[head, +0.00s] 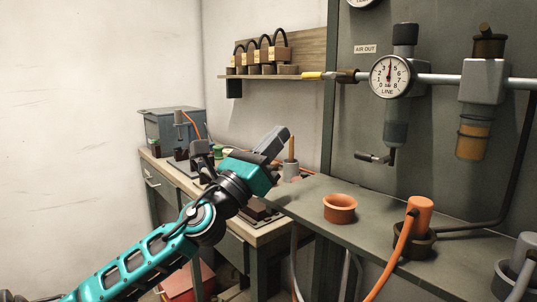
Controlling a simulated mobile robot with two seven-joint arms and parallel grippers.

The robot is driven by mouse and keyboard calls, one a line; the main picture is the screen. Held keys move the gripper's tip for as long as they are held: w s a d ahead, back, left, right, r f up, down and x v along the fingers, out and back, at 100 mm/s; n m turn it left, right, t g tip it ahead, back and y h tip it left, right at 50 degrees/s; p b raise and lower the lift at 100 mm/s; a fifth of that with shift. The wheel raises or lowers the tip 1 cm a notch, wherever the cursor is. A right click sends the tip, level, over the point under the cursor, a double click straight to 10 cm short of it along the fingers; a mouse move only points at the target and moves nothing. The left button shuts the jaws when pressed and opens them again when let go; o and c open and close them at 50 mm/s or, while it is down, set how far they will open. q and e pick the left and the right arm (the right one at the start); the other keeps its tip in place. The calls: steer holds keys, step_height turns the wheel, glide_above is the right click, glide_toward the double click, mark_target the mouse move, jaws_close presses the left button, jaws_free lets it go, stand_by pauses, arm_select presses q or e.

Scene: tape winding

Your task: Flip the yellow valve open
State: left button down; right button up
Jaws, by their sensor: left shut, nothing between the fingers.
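The handle points left, roughly in line with the pipe. My left gripper (278,138) is shut and empty. In the picture it is below and left of the handle, clearly apart from it, in front of the workbench. My right gripper is not in view.
A round gauge (389,75) and a filter unit (483,82) hang on the dark panel. A shelf (258,77) holds several padlock-like items. An orange cup (340,208) and an orange-hosed connector (420,212) stand on the grey ledge (300,198). A workbench (152,182) runs behind my arm.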

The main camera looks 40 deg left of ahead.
arm_select(q)
steer(key=shift+v, duration=1)
steer(key=shift+s, duration=0.1)
